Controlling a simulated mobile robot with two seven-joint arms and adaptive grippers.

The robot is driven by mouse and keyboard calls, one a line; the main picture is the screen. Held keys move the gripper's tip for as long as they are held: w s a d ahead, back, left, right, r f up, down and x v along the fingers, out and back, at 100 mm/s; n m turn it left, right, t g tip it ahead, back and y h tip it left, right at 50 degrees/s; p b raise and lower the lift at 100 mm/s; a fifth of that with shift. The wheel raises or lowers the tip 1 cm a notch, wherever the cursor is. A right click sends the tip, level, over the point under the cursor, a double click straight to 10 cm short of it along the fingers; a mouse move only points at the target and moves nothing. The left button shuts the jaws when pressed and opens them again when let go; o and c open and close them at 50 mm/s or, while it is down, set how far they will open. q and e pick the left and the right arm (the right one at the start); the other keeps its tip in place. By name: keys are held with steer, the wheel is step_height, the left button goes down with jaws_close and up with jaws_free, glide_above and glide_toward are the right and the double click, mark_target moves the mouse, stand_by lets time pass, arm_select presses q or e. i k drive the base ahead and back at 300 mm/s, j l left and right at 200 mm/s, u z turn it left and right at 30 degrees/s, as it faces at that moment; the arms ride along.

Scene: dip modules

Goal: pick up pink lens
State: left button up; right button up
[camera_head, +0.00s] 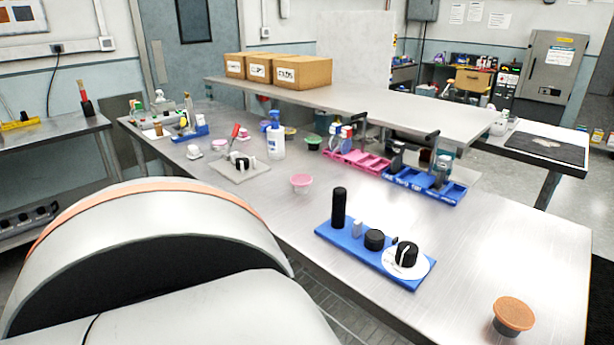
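A small round cup-like piece with a pink top (300,181) stands upright on the metal workbench (262,208), near its middle. It is the most likely pink lens, but at this size I cannot be sure that it is a lens. Nothing touches it and its top is unobstructed. Neither of my grippers is in view. A large white rounded part with an orange band, apparently my own arm, fills the lower left and hides part of the bench's near edge.
A blue tray (326,231) with black cylinders and a dial stands right of the pink-topped piece. An orange-topped cup (513,314) is at the near right. Pink (367,166) and blue (449,191) racks lie behind. A white bottle (275,142) stands behind left.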

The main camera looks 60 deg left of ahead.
mark_target(301, 179)
steer(key=k+j+z, duration=0.1)
steer(key=j, duration=0.3)
steer(key=k+j, duration=0.2)
steer(key=j, duration=0.15)
steer(key=k+j+z, duration=0.15)
steer(key=j, duration=0.2)
steer(key=k+j, duration=0.15)
steer(key=j, duration=0.2)
steer(key=k+j+z, duration=0.15)
steer(key=j, duration=0.2)
